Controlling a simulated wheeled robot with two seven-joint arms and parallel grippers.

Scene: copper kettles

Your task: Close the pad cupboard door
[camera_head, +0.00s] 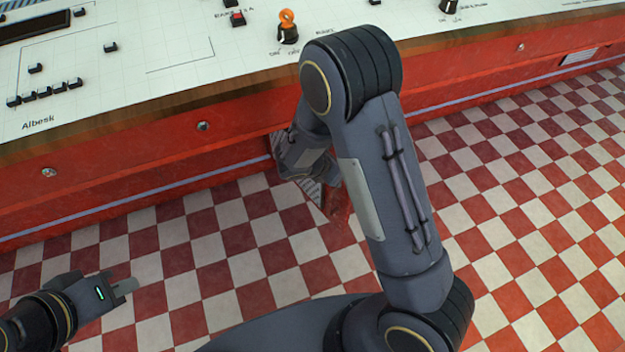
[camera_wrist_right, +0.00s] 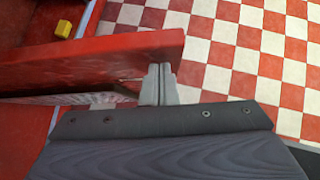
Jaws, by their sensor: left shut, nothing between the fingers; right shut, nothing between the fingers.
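The red cupboard door (camera_head: 337,207) stands out from the red counter front, open, partly hidden behind my right arm in the head view. In the right wrist view the door (camera_wrist_right: 90,58) is a thick red panel reaching in from the left. My right gripper (camera_wrist_right: 159,82) is shut and empty, its fingers at the door's face near its free end; I cannot tell whether they touch. My left gripper (camera_head: 126,287) is shut and empty over the floor at lower left, away from the door.
The counter (camera_head: 120,178) runs across the view, with a pale control panel (camera_head: 150,60) on top. An orange-topped knob (camera_head: 287,25) stands on it. A small yellow block (camera_wrist_right: 63,29) shows beyond the door. The checkered floor (camera_head: 540,220) is clear at right.

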